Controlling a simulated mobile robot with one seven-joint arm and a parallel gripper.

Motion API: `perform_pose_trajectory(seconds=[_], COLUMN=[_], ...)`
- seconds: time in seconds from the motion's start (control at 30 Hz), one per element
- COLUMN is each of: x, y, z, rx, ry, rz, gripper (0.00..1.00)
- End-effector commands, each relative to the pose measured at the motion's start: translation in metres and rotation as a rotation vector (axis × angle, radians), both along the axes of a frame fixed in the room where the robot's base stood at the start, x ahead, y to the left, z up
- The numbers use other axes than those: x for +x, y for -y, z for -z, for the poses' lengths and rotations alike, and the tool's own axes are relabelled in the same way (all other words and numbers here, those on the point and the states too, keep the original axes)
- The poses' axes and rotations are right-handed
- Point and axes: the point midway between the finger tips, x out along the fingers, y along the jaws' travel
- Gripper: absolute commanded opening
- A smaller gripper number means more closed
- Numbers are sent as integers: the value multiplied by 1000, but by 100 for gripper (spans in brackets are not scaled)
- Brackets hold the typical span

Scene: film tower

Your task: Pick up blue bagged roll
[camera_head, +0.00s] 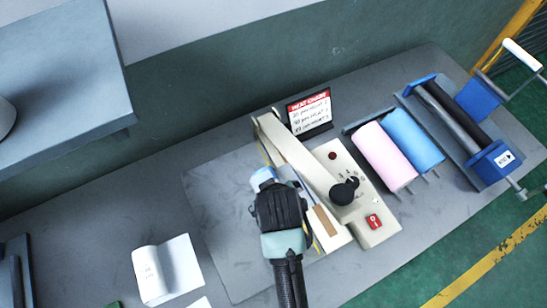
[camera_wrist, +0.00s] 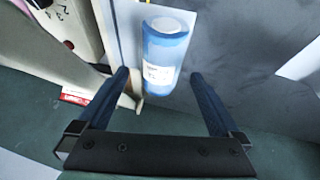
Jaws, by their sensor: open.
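The blue bagged roll (camera_wrist: 164,52) shows in the wrist view as a blue cylinder with a white label and a pale bag end at its top. It lies beside the beige heat sealer (camera_wrist: 45,45). My gripper (camera_wrist: 160,82) is open, with one finger on each side of the roll's near end and nothing held. In the head view my gripper (camera_head: 272,185) is over the left side of the sealer (camera_head: 335,185). There it hides most of the bagged roll (camera_head: 262,177), and only a pale blue end shows beyond it.
A pink roll (camera_head: 383,157) and a blue roll (camera_head: 413,141) lie right of the sealer. A blue roller device (camera_head: 455,125) stands at the table's right end. A small sign (camera_head: 309,113) stands behind the sealer. A white folded card (camera_head: 166,268) is at the lower left.

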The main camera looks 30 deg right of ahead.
Motion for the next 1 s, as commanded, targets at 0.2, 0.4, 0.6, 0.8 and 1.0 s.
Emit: perform_pose_trajectory(seconds=[0.2, 0.4, 0.6, 0.8, 1.0], x=[5, 13, 21, 23, 23], y=[1, 2, 5, 6, 6], z=[10, 31, 51, 56, 55], rx=[0, 0, 0, 0, 0], ry=[0, -2, 0, 1, 1], rz=[0, -1, 0, 0, 0], gripper=[100, 100, 100, 100, 87])
